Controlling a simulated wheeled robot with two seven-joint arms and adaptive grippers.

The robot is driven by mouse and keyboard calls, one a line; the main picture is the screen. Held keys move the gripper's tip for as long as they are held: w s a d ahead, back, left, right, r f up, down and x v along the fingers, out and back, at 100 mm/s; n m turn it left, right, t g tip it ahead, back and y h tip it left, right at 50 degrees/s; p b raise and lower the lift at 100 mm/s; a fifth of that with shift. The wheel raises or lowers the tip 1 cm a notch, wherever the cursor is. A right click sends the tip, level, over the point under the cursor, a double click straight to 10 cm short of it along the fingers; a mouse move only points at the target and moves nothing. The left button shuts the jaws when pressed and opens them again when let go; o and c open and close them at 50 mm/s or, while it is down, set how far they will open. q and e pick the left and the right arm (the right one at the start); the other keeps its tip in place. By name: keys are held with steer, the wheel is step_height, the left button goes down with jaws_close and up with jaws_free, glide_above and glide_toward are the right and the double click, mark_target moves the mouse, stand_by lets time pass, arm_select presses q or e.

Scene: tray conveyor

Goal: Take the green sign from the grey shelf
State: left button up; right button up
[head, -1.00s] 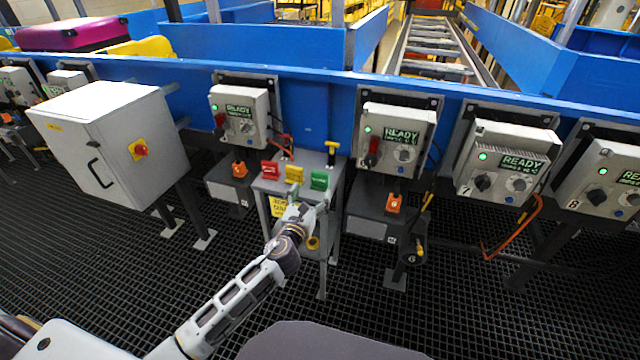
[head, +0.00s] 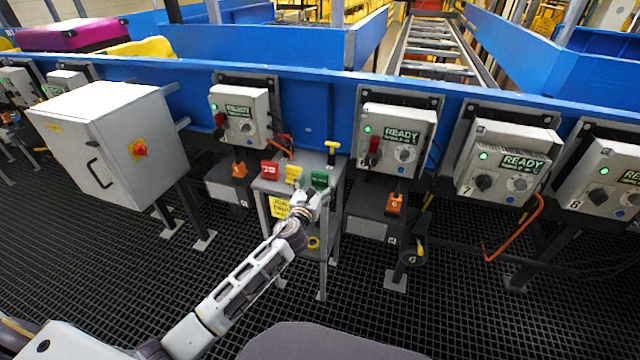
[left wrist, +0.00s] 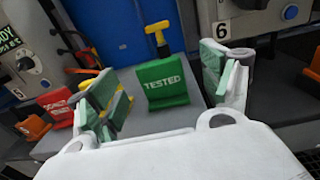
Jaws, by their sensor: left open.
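The green sign (left wrist: 164,83), marked TESTED, stands upright on the grey shelf (left wrist: 140,117). In the head view the green sign (head: 320,180) is at the right end of a row of three signs on the shelf (head: 263,187). My left gripper (head: 308,196) is just in front of the shelf, close to the green sign. In the left wrist view my left gripper (left wrist: 165,88) is open, with its green-padded fingers wide apart and the green sign between them in the picture. Nothing is held. My right gripper is not in view.
A red sign (head: 270,170) and a yellow sign (head: 293,174) stand left of the green one. A yellow T-handled tool (head: 332,152) stands behind it. Control boxes (head: 398,136) hang on the blue conveyor side. A white cabinet (head: 110,135) stands at left.

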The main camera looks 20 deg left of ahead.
mark_target(319, 176)
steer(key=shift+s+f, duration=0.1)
arm_select(q)
steer(key=shift+w, duration=0.45)
steer(key=shift+w+a+f+b, duration=0.1)
steer(key=shift+w+b, duration=0.1)
steer(key=shift+w, duration=0.15)
steer(key=shift+w+a+f+b, duration=0.1)
steer(key=shift+w+b, duration=0.05)
steer(key=shift+w, duration=1.6)
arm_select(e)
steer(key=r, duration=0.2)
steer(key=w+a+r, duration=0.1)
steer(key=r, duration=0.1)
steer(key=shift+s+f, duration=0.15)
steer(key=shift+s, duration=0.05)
arm_select(q)
steer(key=c, duration=1.2)
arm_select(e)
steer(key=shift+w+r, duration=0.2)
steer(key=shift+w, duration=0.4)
